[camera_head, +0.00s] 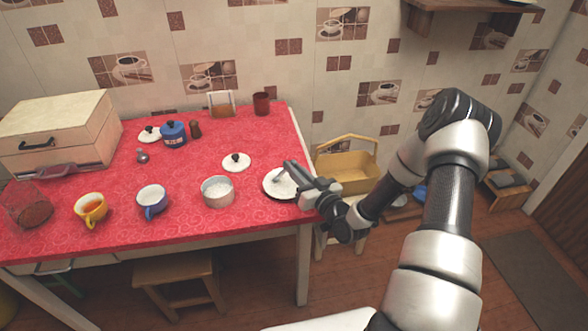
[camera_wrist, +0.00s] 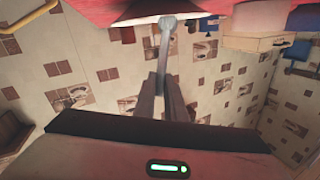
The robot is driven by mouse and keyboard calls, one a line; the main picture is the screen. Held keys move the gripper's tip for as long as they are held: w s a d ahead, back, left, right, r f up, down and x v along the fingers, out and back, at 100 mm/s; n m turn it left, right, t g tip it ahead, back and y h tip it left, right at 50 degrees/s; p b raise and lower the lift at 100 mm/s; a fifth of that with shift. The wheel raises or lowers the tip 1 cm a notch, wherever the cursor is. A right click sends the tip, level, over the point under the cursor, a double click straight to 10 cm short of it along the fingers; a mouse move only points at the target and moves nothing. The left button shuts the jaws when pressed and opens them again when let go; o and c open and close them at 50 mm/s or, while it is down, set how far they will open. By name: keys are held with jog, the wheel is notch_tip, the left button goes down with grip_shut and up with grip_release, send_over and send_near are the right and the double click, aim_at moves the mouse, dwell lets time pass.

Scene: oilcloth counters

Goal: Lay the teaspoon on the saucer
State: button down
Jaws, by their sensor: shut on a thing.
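The white saucer (camera_head: 272,191) lies near the right front edge of the red-covered table. My gripper (camera_head: 289,174) is over the saucer's right side, its fingers shut on the grey teaspoon (camera_head: 279,176). In the wrist view the teaspoon (camera_wrist: 167,26) sticks out beyond the closed fingertips (camera_wrist: 164,75), with its rounded end outermost. Its tip appears over or very close to the saucer; I cannot tell whether they touch. My gripper hides part of the saucer's right side.
A metal pot (camera_head: 217,192) stands just left of the saucer, with a white lid (camera_head: 236,162) behind it. A blue mug (camera_head: 151,201) and a yellow cup (camera_head: 91,209) stand farther left.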

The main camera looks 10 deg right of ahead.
jog(key=shift+f, duration=0.15)
jog(key=c, duration=1.8)
grip_release()
jog(key=v, duration=1.2)
